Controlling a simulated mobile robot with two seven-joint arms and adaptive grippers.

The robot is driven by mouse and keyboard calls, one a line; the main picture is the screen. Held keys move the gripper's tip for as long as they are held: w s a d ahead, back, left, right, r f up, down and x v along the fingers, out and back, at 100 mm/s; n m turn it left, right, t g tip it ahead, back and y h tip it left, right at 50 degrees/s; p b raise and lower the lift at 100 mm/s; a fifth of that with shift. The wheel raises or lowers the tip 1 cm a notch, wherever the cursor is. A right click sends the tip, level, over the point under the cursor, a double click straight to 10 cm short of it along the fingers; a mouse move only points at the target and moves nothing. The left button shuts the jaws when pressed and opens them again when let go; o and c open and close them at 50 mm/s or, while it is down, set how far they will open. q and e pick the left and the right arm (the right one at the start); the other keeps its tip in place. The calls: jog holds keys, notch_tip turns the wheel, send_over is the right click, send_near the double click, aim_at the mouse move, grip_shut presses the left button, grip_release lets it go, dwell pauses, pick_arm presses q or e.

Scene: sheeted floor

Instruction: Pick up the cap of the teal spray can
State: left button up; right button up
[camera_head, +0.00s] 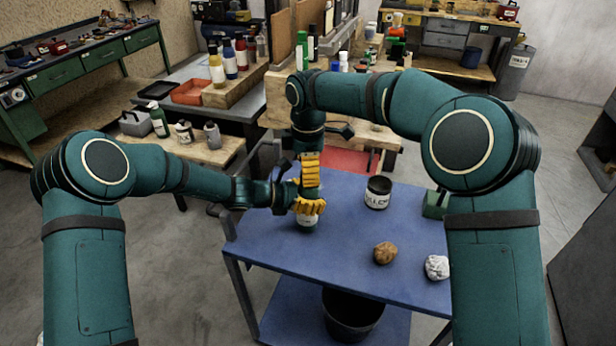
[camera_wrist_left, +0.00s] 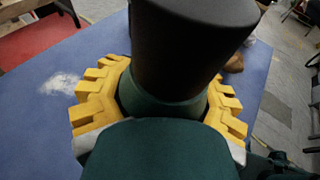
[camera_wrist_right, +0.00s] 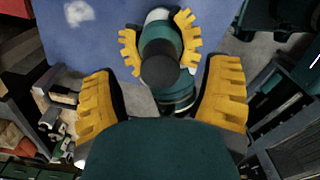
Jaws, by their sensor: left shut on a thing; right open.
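The teal spray can (camera_wrist_left: 165,108) is in the left wrist view between my left gripper's yellow fingers, with its black cap (camera_wrist_left: 190,45) on top. In the head view my left gripper (camera_head: 308,206) is shut around the can above the blue cart top, and a pale lower part of the can (camera_head: 307,221) shows below the fingers. My right gripper (camera_head: 309,161) is above the left one, pointing down. In the right wrist view it is open, and the cap (camera_wrist_right: 160,70) lies between its fingers in the picture; contact cannot be told. The cap is mostly hidden in the head view.
A dark bucket (camera_head: 352,314) is on the lower shelf. The cart's front left is clear.

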jog(key=shift+f, duration=1.2)
jog(key=c, duration=0.9)
jog(key=shift+o, duration=0.2)
notch_tip(320, 180, up, 10)
jog(key=shift+r, duration=0.1)
pick_arm(q)
jog(key=o, duration=1.5)
jog(key=shift+a, duration=0.1)
